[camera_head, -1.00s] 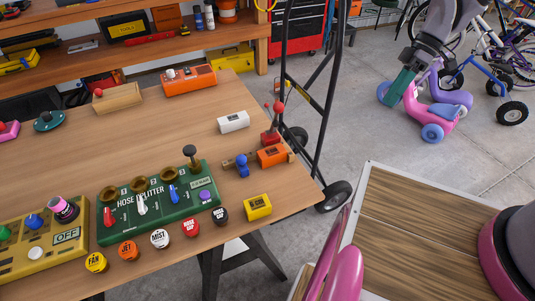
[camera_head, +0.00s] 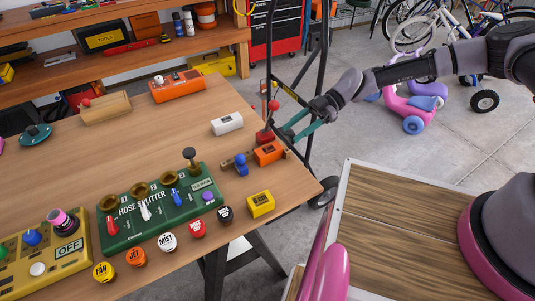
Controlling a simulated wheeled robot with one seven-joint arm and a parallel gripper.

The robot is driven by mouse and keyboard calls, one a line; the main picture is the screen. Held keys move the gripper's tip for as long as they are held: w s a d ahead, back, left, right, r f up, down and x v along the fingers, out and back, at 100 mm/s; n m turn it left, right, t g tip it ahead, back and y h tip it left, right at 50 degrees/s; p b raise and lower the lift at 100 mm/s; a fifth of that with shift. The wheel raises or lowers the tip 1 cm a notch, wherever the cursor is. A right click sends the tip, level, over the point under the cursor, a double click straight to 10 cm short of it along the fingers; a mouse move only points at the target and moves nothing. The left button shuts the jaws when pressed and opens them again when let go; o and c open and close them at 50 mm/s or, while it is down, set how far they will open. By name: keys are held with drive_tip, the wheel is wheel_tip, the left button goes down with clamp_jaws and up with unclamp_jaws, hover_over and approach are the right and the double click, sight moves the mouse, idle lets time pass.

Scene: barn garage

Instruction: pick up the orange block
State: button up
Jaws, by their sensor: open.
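The orange block (camera_head: 268,153) sits near the right edge of the wooden table, on or against a small brown wooden strip. A dark label shows on it. My gripper (camera_head: 289,132) reaches in from the right, with its two teal fingers apart and nothing between them. The fingertips are just above and to the right of the orange block in the picture. I cannot tell the exact gap between them.
A red joystick piece (camera_head: 267,135) stands close behind the block, near the fingertips. A blue knob (camera_head: 241,164), a yellow block (camera_head: 261,203) and a white block (camera_head: 227,124) are nearby. The green hose splitter (camera_head: 160,208) lies left. A black hand truck (camera_head: 310,110) stands behind the table edge.

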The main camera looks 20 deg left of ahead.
sight(272, 147)
drive_tip(key=x, duration=0.7)
drive_tip(key=shift+s+a+f, duration=0.1)
drive_tip(key=shift+s+a, duration=0.05)
drive_tip(key=shift+s, duration=0.25)
drive_tip(key=shift+c, duration=0.3)
clamp_jaws()
